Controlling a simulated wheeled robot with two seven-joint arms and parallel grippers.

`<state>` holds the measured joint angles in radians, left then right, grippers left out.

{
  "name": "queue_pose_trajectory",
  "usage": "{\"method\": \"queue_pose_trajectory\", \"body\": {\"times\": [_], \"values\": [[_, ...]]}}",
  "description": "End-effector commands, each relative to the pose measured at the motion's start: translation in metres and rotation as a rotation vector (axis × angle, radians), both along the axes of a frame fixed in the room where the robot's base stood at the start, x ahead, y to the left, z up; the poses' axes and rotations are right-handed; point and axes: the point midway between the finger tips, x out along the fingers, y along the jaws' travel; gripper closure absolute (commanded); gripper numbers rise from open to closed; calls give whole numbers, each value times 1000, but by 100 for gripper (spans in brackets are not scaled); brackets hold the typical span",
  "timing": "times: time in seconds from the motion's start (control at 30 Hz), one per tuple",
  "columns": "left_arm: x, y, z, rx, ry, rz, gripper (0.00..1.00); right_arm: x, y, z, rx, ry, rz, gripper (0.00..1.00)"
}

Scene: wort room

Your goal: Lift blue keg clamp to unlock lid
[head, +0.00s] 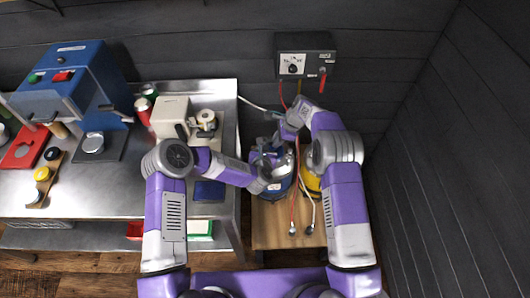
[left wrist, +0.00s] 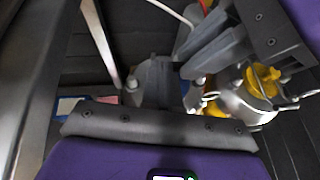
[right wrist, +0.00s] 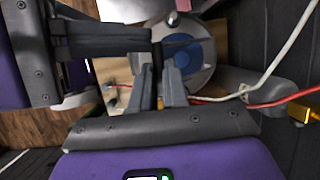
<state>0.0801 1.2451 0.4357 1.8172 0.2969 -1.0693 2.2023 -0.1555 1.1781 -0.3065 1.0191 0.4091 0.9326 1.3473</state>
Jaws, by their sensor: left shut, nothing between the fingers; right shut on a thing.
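The blue keg (head: 283,187) stands on a wooden stand, mostly covered by my arms in the head view. Its blue, grey-rimmed lid (right wrist: 205,52) shows from above in the right wrist view. My right gripper (right wrist: 160,75) is at the keg's near-side rim, its fingers closed on a small part that looks like the keg clamp. The clamp itself is mostly hidden by fingers. My left gripper (right wrist: 158,50) reaches across in the right wrist view, shut and empty, close to the right fingers over the keg's edge. Its fingers also show in the left wrist view (left wrist: 155,80).
A yellow keg (head: 312,181) with metal clips stands right beside the blue one. Red and white hoses (head: 309,200) hang over the stand (head: 278,237). A control box (head: 304,64) is on the back wall. The steel bench (head: 110,195) is left.

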Motion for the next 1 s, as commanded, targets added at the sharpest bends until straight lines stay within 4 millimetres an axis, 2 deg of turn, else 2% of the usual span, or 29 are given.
{"method": "queue_pose_trajectory", "body": {"times": [0.07, 0.1, 0.23, 0.27, 0.53, 0.67, 1.0], "values": [[1, 0, 0, 0, -3, 1, 100, 1, -3, -5, -9, -3, -5, 100], [1, 0, 0, 1, -3, 0, 100, 0, -3, -5, -9, -3, -5, 82], [1, 1, -1, 1, 0, 2, 100, 0, -2, -4, -6, -1, -3, 62], [1, 1, -1, 1, 0, 2, 100, 0, -2, -4, -6, -1, -3, 60], [1, 3, -3, 3, 3, 5, 100, 0, -1, -2, -3, -2, -2, 60], [1, 3, -4, 2, 4, 6, 100, 0, -5, 8, -3, -5, -2, 60], [1, 4, -4, 3, 5, 7, 100, -7, -31, 73, -3, -7, -3, 60]]}}
